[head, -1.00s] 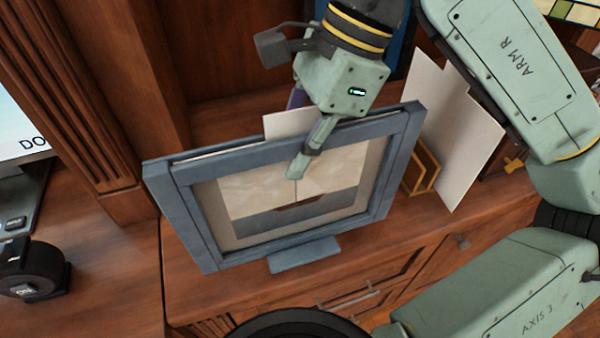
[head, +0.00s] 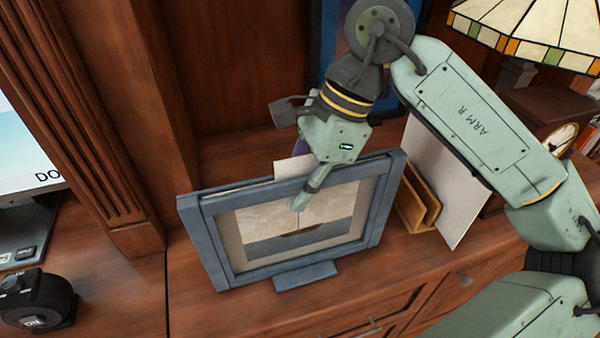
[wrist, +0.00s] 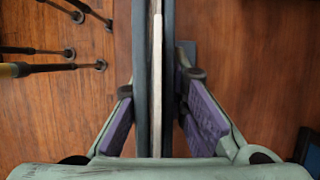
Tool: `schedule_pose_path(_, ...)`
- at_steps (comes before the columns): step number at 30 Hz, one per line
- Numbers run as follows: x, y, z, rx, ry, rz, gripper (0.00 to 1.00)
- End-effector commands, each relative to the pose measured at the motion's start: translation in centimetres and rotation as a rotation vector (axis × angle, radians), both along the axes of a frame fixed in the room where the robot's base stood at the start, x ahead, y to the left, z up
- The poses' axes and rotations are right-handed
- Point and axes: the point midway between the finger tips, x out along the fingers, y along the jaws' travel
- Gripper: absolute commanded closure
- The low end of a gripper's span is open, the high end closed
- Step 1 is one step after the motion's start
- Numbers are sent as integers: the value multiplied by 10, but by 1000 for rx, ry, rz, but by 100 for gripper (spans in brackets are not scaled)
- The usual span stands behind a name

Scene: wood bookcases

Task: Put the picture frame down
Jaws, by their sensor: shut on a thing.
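The picture frame (head: 217,240) has a blue-grey border and a sailing-boat picture. In the head view it stands nearly upright on or just above the wooden cabinet top, its small foot (head: 305,275) in front; I cannot tell whether it touches. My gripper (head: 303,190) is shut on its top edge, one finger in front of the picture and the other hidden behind. In the wrist view, the frame (wrist: 141,70) runs up the middle between the purple pads of my gripper (wrist: 160,125). A pale sheet sticks up from its top.
The cabinet top (head: 205,315) is clear in front of the frame. A wooden letter holder (head: 418,208) with a white card (head: 450,175) stands to the right. A clock (head: 560,138) and a stained-glass lamp (head: 530,30) are at far right. A black device (head: 38,300) lies at left.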

Motion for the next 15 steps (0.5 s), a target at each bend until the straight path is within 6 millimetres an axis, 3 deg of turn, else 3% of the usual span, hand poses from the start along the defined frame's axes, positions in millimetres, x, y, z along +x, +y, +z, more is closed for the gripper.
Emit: schedule_pose_path(15, 0, 0, -6, 3, -2, -1, 100)
